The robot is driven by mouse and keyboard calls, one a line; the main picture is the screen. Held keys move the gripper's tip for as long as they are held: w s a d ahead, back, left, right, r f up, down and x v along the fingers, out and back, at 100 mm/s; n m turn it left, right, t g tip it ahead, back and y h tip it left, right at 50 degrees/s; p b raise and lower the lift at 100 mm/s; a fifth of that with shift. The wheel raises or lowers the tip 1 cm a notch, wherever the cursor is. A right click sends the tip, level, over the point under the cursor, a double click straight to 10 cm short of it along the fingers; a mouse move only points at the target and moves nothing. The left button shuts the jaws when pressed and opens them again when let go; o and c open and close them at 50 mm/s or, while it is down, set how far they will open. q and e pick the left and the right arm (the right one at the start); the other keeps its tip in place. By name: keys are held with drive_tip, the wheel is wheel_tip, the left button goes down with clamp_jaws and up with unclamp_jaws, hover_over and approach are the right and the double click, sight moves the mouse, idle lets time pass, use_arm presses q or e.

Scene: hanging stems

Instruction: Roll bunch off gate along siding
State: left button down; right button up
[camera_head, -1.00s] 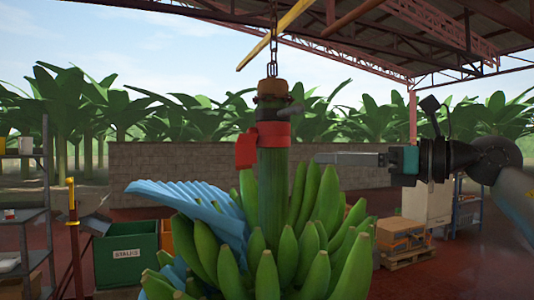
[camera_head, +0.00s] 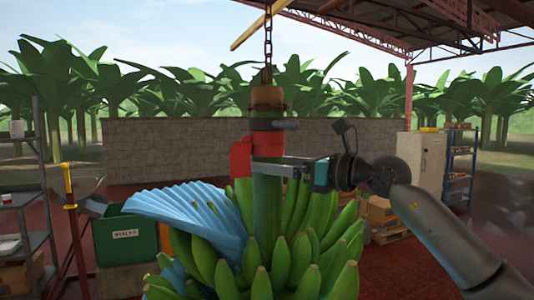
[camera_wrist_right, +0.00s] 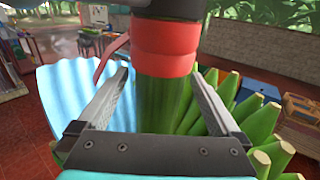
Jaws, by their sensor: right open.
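A green banana bunch (camera_head: 285,262) hangs upright by its stem (camera_head: 266,203) from a chain (camera_head: 268,40) in the head view. A brown collar (camera_head: 267,97) caps the stem top, and a red band (camera_head: 262,146) wraps it below. A blue pleated sheet (camera_head: 195,213) lies against the bunch's left side. My right gripper (camera_head: 268,164) reaches in from the right at the level of the red band's lower edge. In the right wrist view its open fingers (camera_wrist_right: 165,90) stand on either side of the stem (camera_wrist_right: 162,105), apart from it. My left gripper is not in view.
A green crate labelled STALKS (camera_head: 125,238) stands at the left beside a yellow-topped post (camera_head: 70,190) and a grey shelf (camera_head: 30,200). Boxes on a pallet (camera_head: 385,220), a pale cabinet (camera_head: 422,168) and a blue rack (camera_head: 459,165) stand at the right. A block wall (camera_head: 170,150) runs behind.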

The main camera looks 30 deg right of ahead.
drive_tip(key=shift+x, duration=0.95)
drive_tip(key=shift+c, duration=0.4)
clamp_jaws()
